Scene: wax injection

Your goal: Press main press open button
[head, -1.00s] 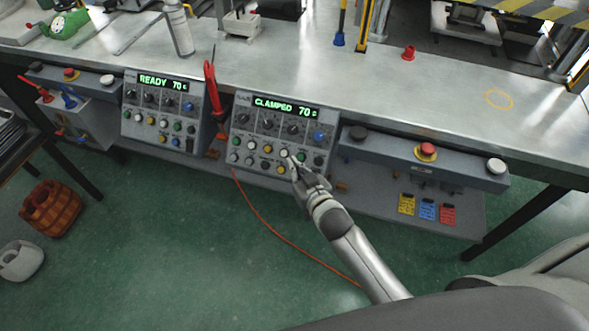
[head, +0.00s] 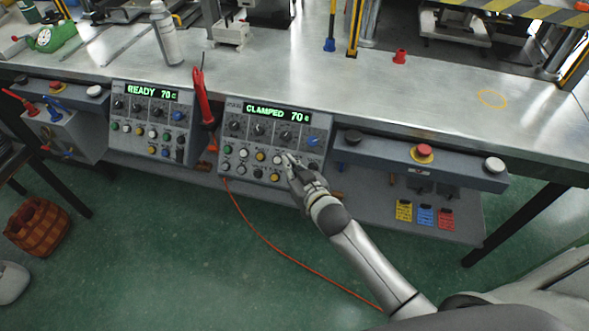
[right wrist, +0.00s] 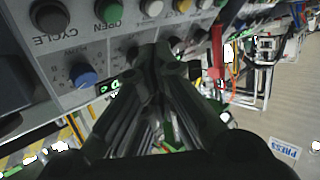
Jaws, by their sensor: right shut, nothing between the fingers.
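The right-hand control panel (head: 232,120) on the bench front shows CLAMPED 70 on its green display (head: 277,113). In the right wrist view, where the panel appears upside down, a green button (right wrist: 108,11) sits by the label OPEN. A black button (right wrist: 48,14) by CYCLE is on one side of it and a white button (right wrist: 151,7) on the other. My right gripper (head: 288,158) is shut and empty, its tips close to the panel's button rows. It hides the green button in the head view. Contact cannot be told. My left gripper is not in view.
A second panel (head: 116,97) showing READY 70 is to the left. A red-handled tool (head: 203,95) stands between the panels. A red stop button (head: 424,151) and a white button (head: 494,165) are on the box to the right.

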